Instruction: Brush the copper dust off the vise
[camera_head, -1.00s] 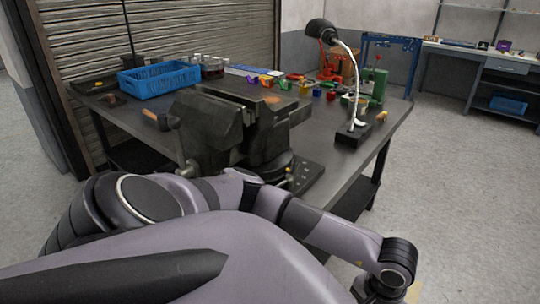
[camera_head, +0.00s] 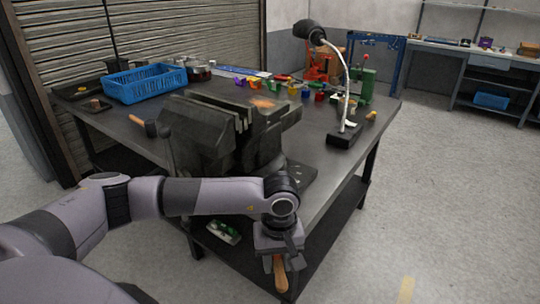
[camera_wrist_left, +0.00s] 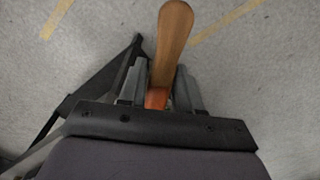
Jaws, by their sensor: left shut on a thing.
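The dark vise (camera_head: 200,137) is mounted at the bench's near edge. An orange-brown patch of copper dust (camera_head: 262,103) lies on its top, right of the jaw plates. My left gripper (camera_head: 279,258) points down in front of the bench, right of and below the vise and apart from it. It is shut on a brush with a wooden handle (camera_head: 280,275). In the left wrist view the rounded handle (camera_wrist_left: 173,45) sticks out between the fingers (camera_wrist_left: 160,85); I cannot make out bristles. My right gripper is not in view.
The workbench (camera_head: 320,170) holds a blue crate (camera_head: 145,84), a hammer (camera_head: 143,125), a desk lamp (camera_head: 345,135) and several small coloured bins (camera_head: 292,88). A lower shelf (camera_head: 260,250) lies under it. The floor to the right (camera_head: 440,200) is clear.

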